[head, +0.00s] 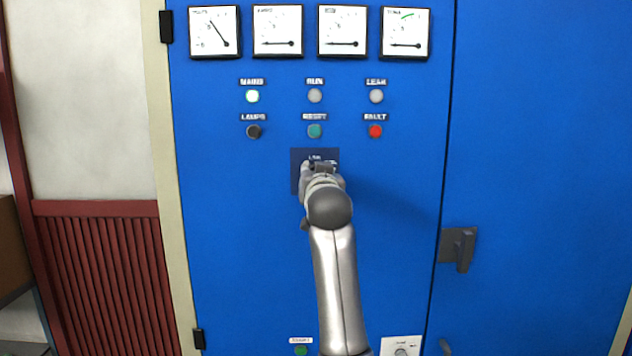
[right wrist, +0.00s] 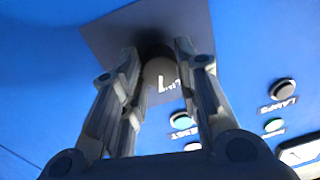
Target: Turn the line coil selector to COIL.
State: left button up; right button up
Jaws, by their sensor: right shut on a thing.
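The line coil selector is a dark round knob (right wrist: 158,74) with a white pointer mark, on a dark blue plate (right wrist: 105,35) in the right wrist view. In the head view the plate (head: 297,158) is on the blue cabinet door, below the buttons, and my arm hides the knob there. My right gripper (right wrist: 159,58) is shut on the knob, one finger on each side. In the head view the right gripper (head: 321,170) is seen from behind at the plate. The plate's position lettering is mostly hidden or too blurred to read. My left gripper is not in view.
Above the plate are a black LAMPS button (head: 253,132), a green RESET button (head: 314,131) and a red FAULT lamp or button (head: 375,131). The MAINS lamp (head: 252,96) is lit. Several meters (head: 214,32) line the top. A dark door handle (head: 459,247) sticks out at right.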

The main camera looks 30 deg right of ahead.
jog(key=shift+m+h+b, duration=0.3)
jog(key=shift+m+b, duration=0.7)
jog(key=shift+m, duration=3.4)
jog(key=o, duration=1)
jog(key=shift+o, duration=0.2)
jog(key=v, duration=1.2)
jog(key=shift+f, duration=0.15)
